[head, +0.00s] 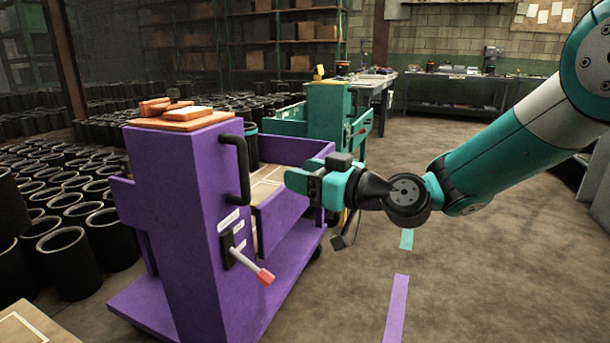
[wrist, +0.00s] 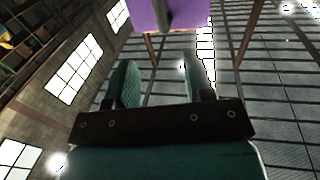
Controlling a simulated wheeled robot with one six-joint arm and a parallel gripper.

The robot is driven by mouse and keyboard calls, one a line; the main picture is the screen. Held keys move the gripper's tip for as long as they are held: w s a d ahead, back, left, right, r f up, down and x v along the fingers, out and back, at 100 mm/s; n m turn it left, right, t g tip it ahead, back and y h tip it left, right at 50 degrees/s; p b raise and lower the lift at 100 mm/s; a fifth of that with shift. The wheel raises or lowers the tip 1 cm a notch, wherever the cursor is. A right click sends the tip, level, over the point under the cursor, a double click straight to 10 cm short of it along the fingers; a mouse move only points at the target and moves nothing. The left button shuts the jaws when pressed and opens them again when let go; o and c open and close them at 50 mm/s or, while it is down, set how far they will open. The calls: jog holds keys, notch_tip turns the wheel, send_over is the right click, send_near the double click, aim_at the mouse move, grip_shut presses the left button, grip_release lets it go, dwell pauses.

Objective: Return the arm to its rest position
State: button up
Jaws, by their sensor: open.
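My teal and white arm (head: 480,165) reaches in from the right in the head view. My gripper (head: 300,182) is at its end, in the air beside the purple cart (head: 195,210), to the right of its black handle (head: 236,168). In the wrist view the two teal fingers of my gripper (wrist: 158,85) stand apart with nothing between them. Beyond them the wrist view shows the ceiling, windows and a purple part (wrist: 170,12) at the top edge.
Orange blocks (head: 175,110) lie on the purple cart's top. A red-tipped lever (head: 262,274) sticks out from its side. A teal cart (head: 325,115) stands behind. Many black sleeves (head: 65,260) fill the left floor. The floor (head: 490,270) below my arm is clear.

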jog(key=s+d+f+m+g+h, duration=0.2)
jog(key=s+d+g+h, duration=0.15)
jog(key=s+d, duration=0.45)
jog(key=s+d+f+m+g+h, duration=0.15)
jog(key=s+d+h, duration=0.25)
jog(key=s, duration=0.8)
jog(key=s+d+f+m+g+h, duration=0.1)
jog(key=s+d+g+h, duration=0.4)
jog(key=s, duration=0.4)
notch_tip(320, 180, up, 32)
jog(key=d+t+y+p, duration=0.1)
jog(key=p, duration=3.1)
jog(key=shift+s+d+p, duration=0.3)
